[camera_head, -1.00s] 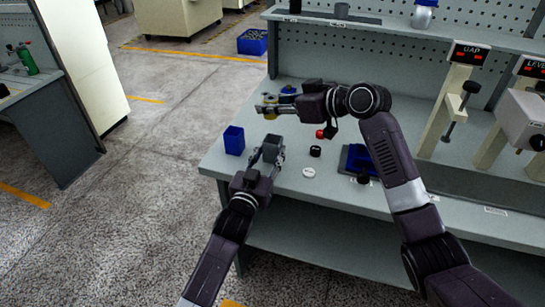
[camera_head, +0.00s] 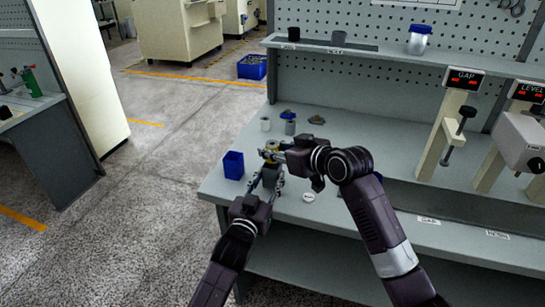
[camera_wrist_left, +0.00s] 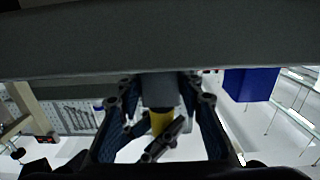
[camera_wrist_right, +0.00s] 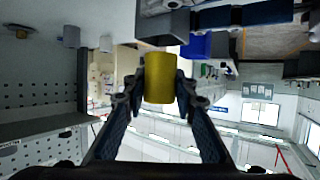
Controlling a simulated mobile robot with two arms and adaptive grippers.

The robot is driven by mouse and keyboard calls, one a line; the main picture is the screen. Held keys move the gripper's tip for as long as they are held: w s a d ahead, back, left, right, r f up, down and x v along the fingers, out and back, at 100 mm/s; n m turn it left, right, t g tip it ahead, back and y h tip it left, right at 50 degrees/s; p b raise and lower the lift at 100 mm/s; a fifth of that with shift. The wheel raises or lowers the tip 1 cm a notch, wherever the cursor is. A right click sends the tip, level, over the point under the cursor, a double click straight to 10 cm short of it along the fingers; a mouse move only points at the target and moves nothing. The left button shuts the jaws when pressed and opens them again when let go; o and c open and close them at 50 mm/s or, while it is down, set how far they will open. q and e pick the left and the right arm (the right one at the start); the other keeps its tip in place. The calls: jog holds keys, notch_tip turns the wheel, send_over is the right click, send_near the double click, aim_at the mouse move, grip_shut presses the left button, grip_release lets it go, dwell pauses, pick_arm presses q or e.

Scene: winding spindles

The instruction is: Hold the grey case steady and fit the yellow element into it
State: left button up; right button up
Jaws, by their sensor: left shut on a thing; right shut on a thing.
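My left gripper (camera_head: 268,182) is shut on the grey case (camera_head: 270,178) and holds it above the table's near left corner. The case also shows between the fingers in the left wrist view (camera_wrist_left: 160,90). My right gripper (camera_head: 277,151) is shut on the yellow element (camera_head: 271,146), a short cylinder, from the right. In the head view the element is just above the case. In the right wrist view the element (camera_wrist_right: 160,80) is between the fingertips, with the case (camera_wrist_right: 165,25) close to its end. The frames do not show clearly whether they touch or how deep the element is.
A blue bin (camera_head: 234,165) stands left of the grippers. Small cylinders (camera_head: 265,124) (camera_head: 290,127) stand behind them. A white disc (camera_head: 308,197) lies on the table to the right. The GAP (camera_head: 459,115) and LEVEL (camera_head: 515,135) stations stand farther right.

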aim_at(276, 161)
jog(key=shift+f, duration=1.1)
jog(key=shift+f, duration=0.65)
jog(key=o, duration=1.2)
jog(key=shift+f, duration=0.1)
jog(key=shift+c, duration=0.2)
jog(key=shift+r, duration=0.2)
jog(key=r+v, duration=0.1)
jog(key=v, duration=1.1)
jog(key=shift+r, duration=0.15)
